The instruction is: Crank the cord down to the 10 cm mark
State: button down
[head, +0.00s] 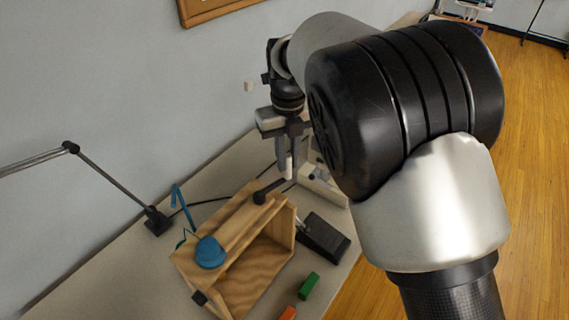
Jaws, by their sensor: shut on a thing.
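A wooden frame (185,262) with an open front stands on the table in the head view. A dark crank (272,190) sticks out from its upper right end, with a pale upright handle (289,170) at its outer end. My gripper (287,162) points down at this handle, its fingers shut around it. The contact is small in the picture and partly blocked by the fingers. I cannot make out the cord or the 10 cm mark.
A blue rounded object (210,252) sits at the frame's left. A dark lamp base (158,221) with a jointed arm stands by the wall. A black device (324,238), a green block (308,286) and an orange block (288,313) lie right of the frame. My arm hides the right side.

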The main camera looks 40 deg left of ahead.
jog(key=shift+s+d+m, duration=0.1)
jog(key=shift+d+m, duration=0.35)
jog(key=shift+m, duration=0.05)
jog(key=d+m, duration=0.1)
jog(key=m, duration=0.1)
jog(key=s+d+m, duration=0.1)
jog(key=d+m, duration=0.1)
jog(key=s+d+m, duration=0.1)
jog(key=m, duration=0.1)
jog(key=shift+s+d+f+m, duration=0.25)
jog(key=shift+d+f+m, duration=0.05)
jog(key=shift+d, duration=0.1)
jog(key=shift+r, duration=0.15)
jog(key=c, duration=1.6)
grip_release()
jog(key=shift+a, duration=0.1)
jog(key=shift+c, duration=0.2)
jog(key=shift+r, duration=0.1)
jog(key=shift+r, duration=0.15)
